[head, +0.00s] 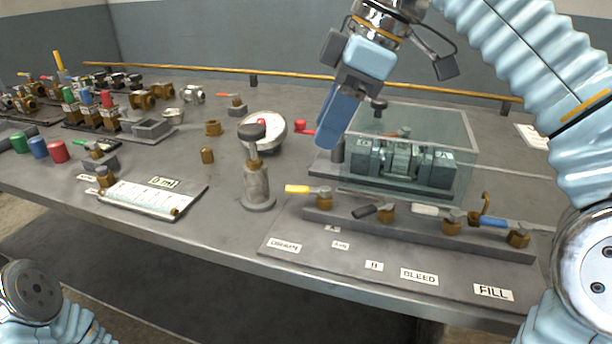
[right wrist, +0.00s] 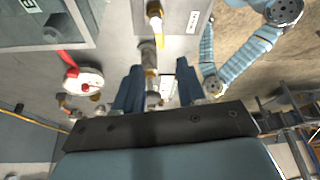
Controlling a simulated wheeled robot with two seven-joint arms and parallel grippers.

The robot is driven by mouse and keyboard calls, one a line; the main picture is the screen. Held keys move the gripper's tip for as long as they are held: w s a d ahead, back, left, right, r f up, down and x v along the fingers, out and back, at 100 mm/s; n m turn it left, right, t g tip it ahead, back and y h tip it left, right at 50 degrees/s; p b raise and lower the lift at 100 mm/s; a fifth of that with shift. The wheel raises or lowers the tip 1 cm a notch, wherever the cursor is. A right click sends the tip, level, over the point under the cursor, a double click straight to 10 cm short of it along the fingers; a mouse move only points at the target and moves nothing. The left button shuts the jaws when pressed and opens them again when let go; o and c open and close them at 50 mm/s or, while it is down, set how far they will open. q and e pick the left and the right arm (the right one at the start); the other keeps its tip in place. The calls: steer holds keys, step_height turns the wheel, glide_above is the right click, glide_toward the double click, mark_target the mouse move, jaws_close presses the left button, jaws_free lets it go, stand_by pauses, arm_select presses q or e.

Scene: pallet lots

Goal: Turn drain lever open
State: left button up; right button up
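A valve bar (head: 440,236) carries a row of levers: a yellow lever (head: 297,189) at the left end, a black lever (head: 365,211), a white lever (head: 425,210) and a blue lever (head: 494,222) at the right. The plate in front has labels, including BLEED (head: 419,276) and FILL (head: 493,292). The small left labels are too blurred to read, so I cannot tell which lever is the drain one. My right gripper (head: 330,138) is above and behind the yellow lever, clear of it. In the right wrist view its fingers (right wrist: 158,68) are apart and empty. My left gripper is not visible.
A grey hand pump (head: 257,186) with a black knob stands left of the bar. A clear cover (head: 440,125) encloses a block behind it. A round gauge (head: 262,132) and a red-handled lever (head: 303,127) are near my right gripper. Several valves and cylinders crowd the left.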

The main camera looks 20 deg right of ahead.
mark_target(298, 188)
steer(key=b+x, duration=0.2)
steer(key=x, duration=0.7)
steer(key=shift+c, duration=0.3)
jaws_close()
